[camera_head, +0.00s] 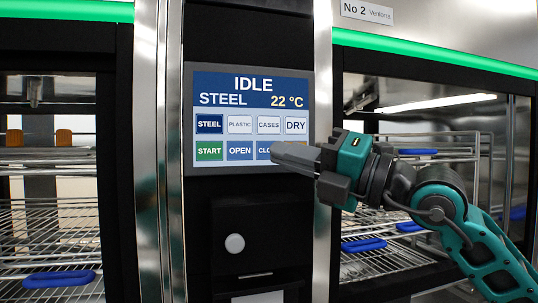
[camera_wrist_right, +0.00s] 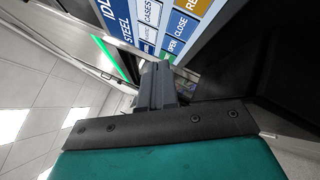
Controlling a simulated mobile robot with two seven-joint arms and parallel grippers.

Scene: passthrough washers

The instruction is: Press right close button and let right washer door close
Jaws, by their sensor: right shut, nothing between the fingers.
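The control panel (camera_head: 252,118) reads IDLE, STEEL, 22 °C. Its CLOSE button (camera_head: 263,150) is partly covered by my right gripper (camera_head: 275,152). That gripper is shut and empty, and its fingertips point left at the button. I cannot tell whether they touch it. In the right wrist view the CLOSE button (camera_wrist_right: 180,28) shows beyond the shut fingers (camera_wrist_right: 158,72). The right washer (camera_head: 425,165) has racks with blue handles visible inside. I cannot tell clearly whether a glass door covers its opening. My left gripper is not in view.
The left washer (camera_head: 50,180) holds wire racks, a blue handle (camera_head: 58,278) and two orange items. Steel posts (camera_head: 160,150) flank the panel. A dark box with a round white knob (camera_head: 235,244) sits below the panel. Green light strips (camera_head: 440,58) run above both washers.

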